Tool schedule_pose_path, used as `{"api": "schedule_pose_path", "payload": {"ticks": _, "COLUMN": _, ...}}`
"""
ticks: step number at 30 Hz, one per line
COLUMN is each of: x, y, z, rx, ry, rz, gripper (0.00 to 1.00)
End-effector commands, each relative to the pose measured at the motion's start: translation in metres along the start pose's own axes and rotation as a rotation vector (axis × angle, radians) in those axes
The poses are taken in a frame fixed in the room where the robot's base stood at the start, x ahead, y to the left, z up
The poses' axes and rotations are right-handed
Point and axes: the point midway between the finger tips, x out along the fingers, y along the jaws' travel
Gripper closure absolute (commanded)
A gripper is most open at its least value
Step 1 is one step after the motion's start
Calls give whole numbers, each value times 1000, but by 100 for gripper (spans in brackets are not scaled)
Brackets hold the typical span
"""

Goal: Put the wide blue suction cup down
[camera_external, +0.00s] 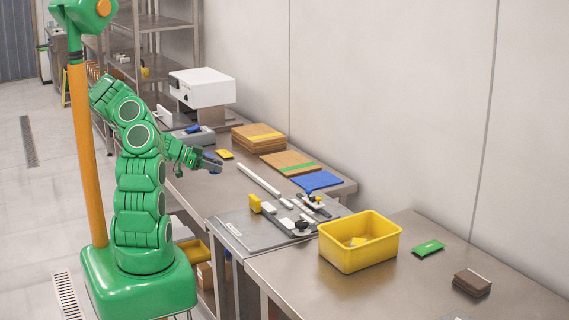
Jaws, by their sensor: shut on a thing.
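My gripper (210,162) is held out to the right of my green arm, over the left part of the steel bench. It is shut on a small bluish thing, the wide blue suction cup (209,154), which sits between the fingers. The cup is small in this view and partly hidden by the fingers, so its exact tilt cannot be told. It appears to be above the bench top, apart from it.
A grey device with a blue part (193,129) stands behind my gripper. A grey board (250,232) with small parts and a yellow bin (345,258) are to the right.

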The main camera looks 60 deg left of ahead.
Motion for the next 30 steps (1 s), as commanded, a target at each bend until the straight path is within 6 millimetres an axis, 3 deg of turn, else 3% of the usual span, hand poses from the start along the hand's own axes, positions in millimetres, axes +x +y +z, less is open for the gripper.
{"api": "schedule_pose_path", "payload": {"ticks": 7, "x": -17, "y": 0, "z": 28, "rx": -8, "ry": 1, "rz": -14, "gripper": 86}}
{"api": "schedule_pose_path", "payload": {"ticks": 15, "x": -6, "y": 0, "z": 55, "rx": -10, "ry": -1, "rz": -13, "gripper": 86}}
{"api": "schedule_pose_path", "payload": {"ticks": 30, "x": 6, "y": 0, "z": 83, "rx": -9, "ry": -1, "rz": -13, "gripper": 86}}
